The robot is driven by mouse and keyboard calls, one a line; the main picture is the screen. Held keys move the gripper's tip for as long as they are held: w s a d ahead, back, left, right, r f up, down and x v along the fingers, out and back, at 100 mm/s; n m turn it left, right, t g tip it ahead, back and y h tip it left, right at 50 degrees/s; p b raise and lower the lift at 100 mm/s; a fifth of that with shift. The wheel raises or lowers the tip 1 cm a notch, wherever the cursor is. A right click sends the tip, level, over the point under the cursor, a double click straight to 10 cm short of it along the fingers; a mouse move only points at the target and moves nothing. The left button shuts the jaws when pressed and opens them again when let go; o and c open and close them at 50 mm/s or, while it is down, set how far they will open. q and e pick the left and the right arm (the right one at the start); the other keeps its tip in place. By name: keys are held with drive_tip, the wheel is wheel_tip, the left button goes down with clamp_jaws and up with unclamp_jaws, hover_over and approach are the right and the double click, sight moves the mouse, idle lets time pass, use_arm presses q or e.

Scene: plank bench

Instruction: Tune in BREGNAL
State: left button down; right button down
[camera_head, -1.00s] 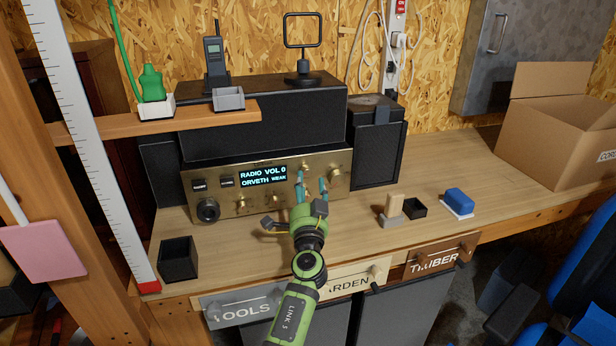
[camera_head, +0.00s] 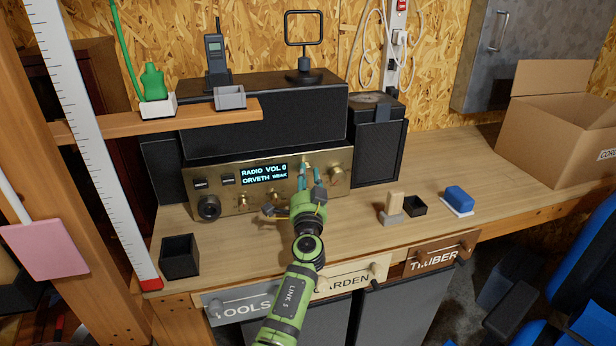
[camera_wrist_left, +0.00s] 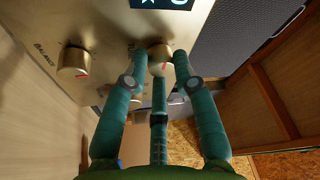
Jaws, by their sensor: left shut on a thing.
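The brass-fronted radio (camera_head: 228,205) stands on the bench under a black speaker box. Its lit display (camera_head: 264,173) reads RADIO VOL 0 and ORVETH WEAK. My left gripper (camera_head: 309,170) reaches the panel just right of the display, with its teal fingers shut on a brass knob. In the left wrist view the fingers close around this knob (camera_wrist_left: 160,52), which has a red mark; its label is partly hidden and seems to begin with TU. Another knob (camera_wrist_left: 73,62), labelled BALANCE, is apart from the fingers. My right gripper is not in view.
A knob (camera_head: 337,176) is at the panel's right end. A wooden shelf (camera_head: 190,123) juts in front of the speaker box (camera_head: 290,115).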

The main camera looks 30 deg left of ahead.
use_arm(q)
drive_tip(key=shift+w+d+r+m, duration=0.1)
drive_tip(key=shift+r+m, duration=0.2)
drive_tip(key=shift+r, duration=0.05)
drive_tip(key=c, duration=1)
unclamp_jaws()
drive_tip(key=shift+d, duration=0.1)
drive_tip(key=shift+f, duration=0.15)
drive_tip(key=shift+s+d+f, duration=0.2)
drive_tip(key=shift+s, duration=0.2)
drive_tip(key=v, duration=1.1)
drive_tip(key=shift+r, duration=0.2)
